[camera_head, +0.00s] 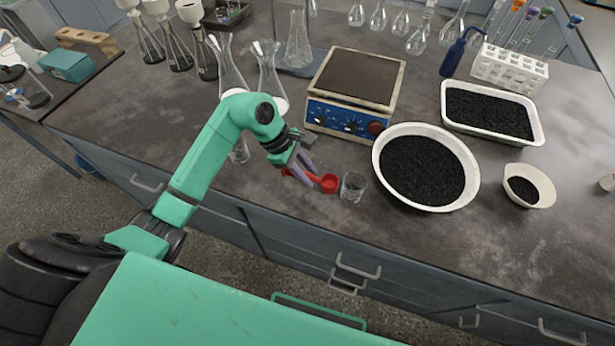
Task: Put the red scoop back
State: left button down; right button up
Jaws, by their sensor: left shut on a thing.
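The red scoop (328,183) is at the front part of the bench, left of a small clear glass beaker (353,187). My left gripper (303,178) is shut on the scoop's handle; the fingers partly hide the handle, and a bit of red shows on their left side. The scoop's bowl points right, close to the beaker; I cannot tell whether they touch. I cannot tell whether the scoop is lifted or rests on the bench. My right gripper is not in view.
A hot plate (355,78) stands behind the scoop. A round white bowl of black grains (473,190), a white tray (541,132) and a small dish (546,199) are on the right. Flasks (229,75) stand behind my left arm. The front right bench is clear.

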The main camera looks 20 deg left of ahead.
pick_arm(q)
notch_tip(320, 180, down, 3)
jog(key=shift+f, duration=0.3)
jog(key=c, duration=0.7)
grip_release()
jog(key=shift+r, duration=0.1)
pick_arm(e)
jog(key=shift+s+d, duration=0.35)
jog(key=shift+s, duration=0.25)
